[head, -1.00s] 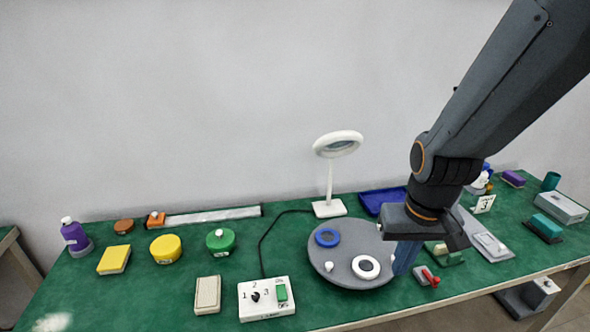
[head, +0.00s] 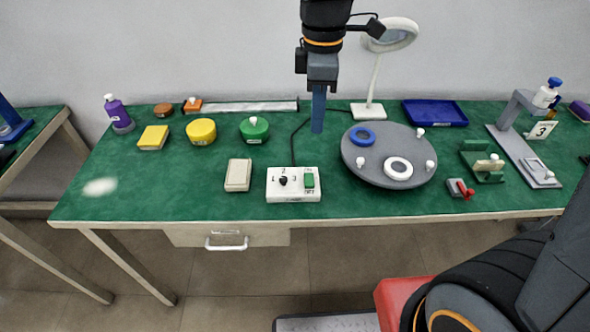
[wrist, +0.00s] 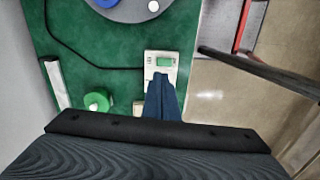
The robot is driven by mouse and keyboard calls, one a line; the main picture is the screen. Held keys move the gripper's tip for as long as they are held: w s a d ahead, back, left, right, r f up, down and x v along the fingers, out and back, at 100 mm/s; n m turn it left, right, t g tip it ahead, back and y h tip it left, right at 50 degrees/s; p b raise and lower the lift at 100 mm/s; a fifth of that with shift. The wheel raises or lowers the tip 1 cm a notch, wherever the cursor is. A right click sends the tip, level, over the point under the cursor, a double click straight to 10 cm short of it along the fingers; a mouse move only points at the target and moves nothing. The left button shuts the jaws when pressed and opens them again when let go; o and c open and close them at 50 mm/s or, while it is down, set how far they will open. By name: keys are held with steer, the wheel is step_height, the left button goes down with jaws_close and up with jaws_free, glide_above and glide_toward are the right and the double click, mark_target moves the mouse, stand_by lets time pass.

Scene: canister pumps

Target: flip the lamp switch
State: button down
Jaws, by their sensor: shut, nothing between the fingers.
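The white control box (head: 292,196) sits near the table's front edge. It has a dark knob (head: 283,181) marked 1, 2, 3 and a green rocker switch (head: 309,181). A black cable (head: 293,145) runs from it towards the white ring lamp (head: 369,111). My gripper (head: 318,129) is shut and empty, pointing down in the air above the table. In the wrist view, my blue fingers (wrist: 160,85) overlap the near part of the box (wrist: 150,57), hiding its knob. The green switch (wrist: 165,62) shows just beyond the fingertips. Which way the rocker is tipped cannot be told.
A grey round turntable (head: 375,178) with rings and white knobs stands right of the box. A beige block (head: 238,175) lies to its left. A green round container (head: 254,129) and a yellow one (head: 201,131) stand behind left.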

mark_target(309, 175)
steer(key=shift+a+r+n, duration=0.1)
steer(key=shift+a+n, duration=0.4)
steer(key=shift+a, duration=0.15)
step_height(309, 175, down, 14)
steer(key=shift+f+p, duration=0.1)
steer(key=shift+p, duration=0.85)
